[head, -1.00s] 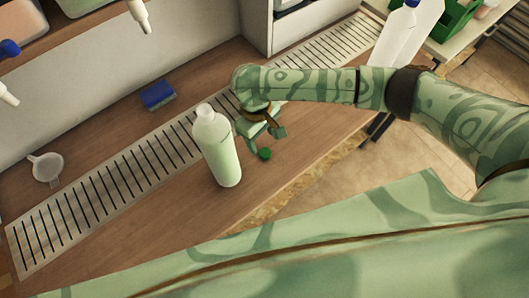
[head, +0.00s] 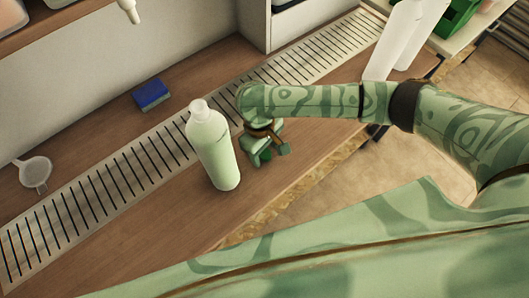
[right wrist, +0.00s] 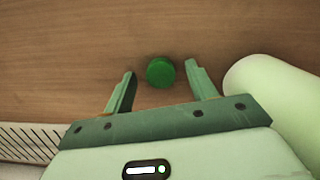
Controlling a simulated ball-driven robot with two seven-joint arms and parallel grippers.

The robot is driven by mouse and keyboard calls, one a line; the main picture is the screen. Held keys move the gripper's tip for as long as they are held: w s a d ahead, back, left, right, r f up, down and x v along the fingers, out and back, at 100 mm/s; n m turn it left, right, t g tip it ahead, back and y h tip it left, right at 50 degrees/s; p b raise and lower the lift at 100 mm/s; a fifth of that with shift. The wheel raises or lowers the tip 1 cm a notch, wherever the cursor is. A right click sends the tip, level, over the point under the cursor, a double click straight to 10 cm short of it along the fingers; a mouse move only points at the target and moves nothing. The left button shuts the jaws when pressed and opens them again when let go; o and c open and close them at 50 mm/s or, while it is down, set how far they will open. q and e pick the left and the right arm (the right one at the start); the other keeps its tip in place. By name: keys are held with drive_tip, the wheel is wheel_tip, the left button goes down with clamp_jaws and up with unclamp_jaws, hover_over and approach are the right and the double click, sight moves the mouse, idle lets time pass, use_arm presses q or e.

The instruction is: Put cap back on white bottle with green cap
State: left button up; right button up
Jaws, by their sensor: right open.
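The white bottle (head: 213,146) stands upright and uncapped on the wooden counter, its lower part tinted pale green. Its side also shows at the right of the right wrist view (right wrist: 275,95). The green cap (right wrist: 161,72) lies on the counter beside the bottle. In the head view the cap (head: 265,155) is mostly hidden by my right gripper (head: 270,156). In the right wrist view my right gripper (right wrist: 160,85) is open, with one finger on each side of the cap and gaps between. It holds nothing. My left gripper is not in view.
A slotted metal grate (head: 110,170) runs along the counter behind the bottle. A blue sponge (head: 151,94) and a white strainer-like item (head: 35,172) lie farther back. Tall white bottles (head: 396,42) stand at the upper right. The counter's front edge is close to the gripper.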

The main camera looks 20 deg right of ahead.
sight(266, 154)
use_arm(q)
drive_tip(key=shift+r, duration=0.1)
use_arm(e)
drive_tip(key=shift+r, duration=0.1)
drive_tip(key=c, duration=1.1)
drive_tip(key=shift+c, duration=0.2)
drive_tip(key=shift+r+p, duration=0.55)
drive_tip(key=shift+r, duration=0.05)
wheel_tip(266, 154, up, 3)
drive_tip(key=shift+f+p, duration=0.1)
drive_tip(key=shift+p, duration=1.05)
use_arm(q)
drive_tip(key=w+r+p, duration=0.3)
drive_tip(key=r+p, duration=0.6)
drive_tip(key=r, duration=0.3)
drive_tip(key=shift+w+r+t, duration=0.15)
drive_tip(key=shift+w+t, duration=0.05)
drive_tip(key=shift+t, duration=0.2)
use_arm(e)
drive_tip(key=s+a+r, duration=0.2)
drive_tip(key=s+r, duration=0.7)
drive_tip(key=s, duration=0.5)
